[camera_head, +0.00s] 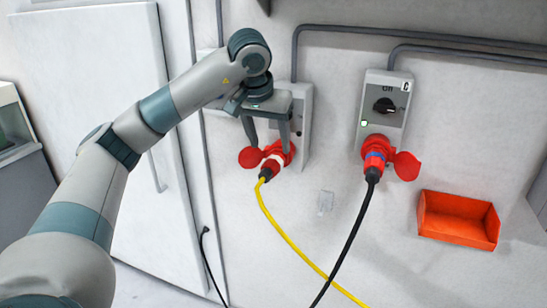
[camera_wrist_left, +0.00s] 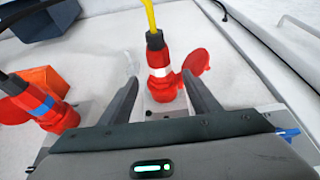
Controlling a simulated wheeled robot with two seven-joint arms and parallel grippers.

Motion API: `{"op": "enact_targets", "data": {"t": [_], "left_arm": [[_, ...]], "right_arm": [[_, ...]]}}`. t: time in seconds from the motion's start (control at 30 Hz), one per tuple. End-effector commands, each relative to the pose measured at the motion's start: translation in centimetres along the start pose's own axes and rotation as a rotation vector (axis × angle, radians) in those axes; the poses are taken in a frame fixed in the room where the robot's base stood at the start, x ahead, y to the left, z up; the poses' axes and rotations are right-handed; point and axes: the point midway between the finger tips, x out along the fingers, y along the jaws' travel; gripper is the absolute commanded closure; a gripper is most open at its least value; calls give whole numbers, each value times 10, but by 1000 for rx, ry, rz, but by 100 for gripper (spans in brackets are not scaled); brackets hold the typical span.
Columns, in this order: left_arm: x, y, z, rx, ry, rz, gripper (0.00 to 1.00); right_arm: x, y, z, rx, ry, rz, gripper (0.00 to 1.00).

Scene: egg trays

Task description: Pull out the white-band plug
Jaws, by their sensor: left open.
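The white-band plug (camera_head: 271,165) is red with a white ring and a yellow cable, seated in the left wall socket. It also shows in the left wrist view (camera_wrist_left: 158,60), upper middle, with its red socket below it. My left gripper (camera_head: 267,145) is open. Its two fingers reach down over the left socket box, their tips close to the plug's socket. In the left wrist view the fingers (camera_wrist_left: 160,84) stand apart on either side of the red socket, with visible gaps. Whether a finger touches it I cannot tell. My right gripper is not in view.
A blue-band plug (camera_head: 375,158) with a black cable sits in the right socket, under a switch box (camera_head: 386,103). An orange bin (camera_head: 458,219) is on the wall at right. Open red socket lids stick out beside both plugs. A white cabinet (camera_head: 90,60) stands left.

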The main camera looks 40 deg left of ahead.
Motion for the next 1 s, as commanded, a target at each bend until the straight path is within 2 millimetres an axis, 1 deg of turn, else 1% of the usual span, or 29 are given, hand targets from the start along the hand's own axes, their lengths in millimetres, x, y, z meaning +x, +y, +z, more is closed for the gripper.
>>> {"op": "enact_targets", "data": {"t": [0.03, 0.3, 0.5, 0.67, 0.93, 0.97, 1.0], "left_arm": [[8, -1, 0, -1, -5, -2, 44], [50, -1, 0, -1, -4, -2, 44], [70, 0, 0, -1, -2, 0, 44], [77, 0, 0, -1, -1, 0, 44], [78, 0, 0, -1, 0, 0, 44], [78, 0, 0, -1, 0, 0, 46], [78, 0, 0, -1, 0, 0, 56]], "right_arm": [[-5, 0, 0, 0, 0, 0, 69], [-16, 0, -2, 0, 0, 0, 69], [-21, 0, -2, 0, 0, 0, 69], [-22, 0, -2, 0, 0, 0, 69], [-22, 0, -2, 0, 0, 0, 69], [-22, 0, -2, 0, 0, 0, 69], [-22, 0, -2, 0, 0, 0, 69]]}}
